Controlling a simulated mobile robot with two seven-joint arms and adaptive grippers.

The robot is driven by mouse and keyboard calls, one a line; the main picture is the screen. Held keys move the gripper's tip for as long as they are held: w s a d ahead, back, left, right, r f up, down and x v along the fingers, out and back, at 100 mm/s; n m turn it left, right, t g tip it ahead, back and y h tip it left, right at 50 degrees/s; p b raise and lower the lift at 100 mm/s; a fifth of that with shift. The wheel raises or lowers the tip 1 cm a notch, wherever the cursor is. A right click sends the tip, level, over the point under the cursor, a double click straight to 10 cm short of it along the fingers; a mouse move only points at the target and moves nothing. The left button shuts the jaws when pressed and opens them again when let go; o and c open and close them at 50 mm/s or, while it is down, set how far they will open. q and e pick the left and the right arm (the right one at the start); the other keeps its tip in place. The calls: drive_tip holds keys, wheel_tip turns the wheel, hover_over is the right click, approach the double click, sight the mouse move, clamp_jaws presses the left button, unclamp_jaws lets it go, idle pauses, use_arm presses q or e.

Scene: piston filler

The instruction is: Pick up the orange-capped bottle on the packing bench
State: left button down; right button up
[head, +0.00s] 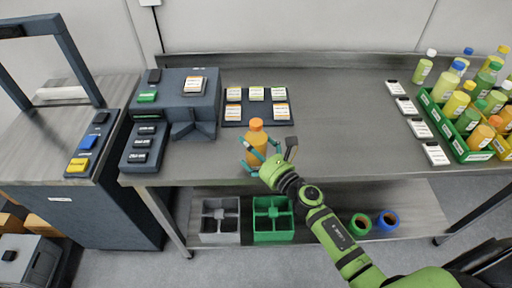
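The orange-capped bottle (257,143), filled with orange liquid, stands upright near the front edge of the packing bench (340,130), left of its middle. My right gripper (258,150) reaches in from the right and front, with teal fingers on both sides of the bottle. Whether the fingers press on the bottle or leave a gap is too small to tell. The bottle's base is partly hidden by the gripper. My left gripper is not in view.
A dark mat with labelled tiles (232,113) lies just behind the bottle. A dark machine (188,105) stands to the left. A green crate (474,155) of bottles and several label cards (404,105) are at the right. The bench's middle is clear.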

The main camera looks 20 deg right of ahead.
drive_tip(key=c, duration=1.4)
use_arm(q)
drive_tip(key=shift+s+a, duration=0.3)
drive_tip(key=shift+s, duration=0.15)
use_arm(e)
drive_tip(key=shift+r, duration=0.15)
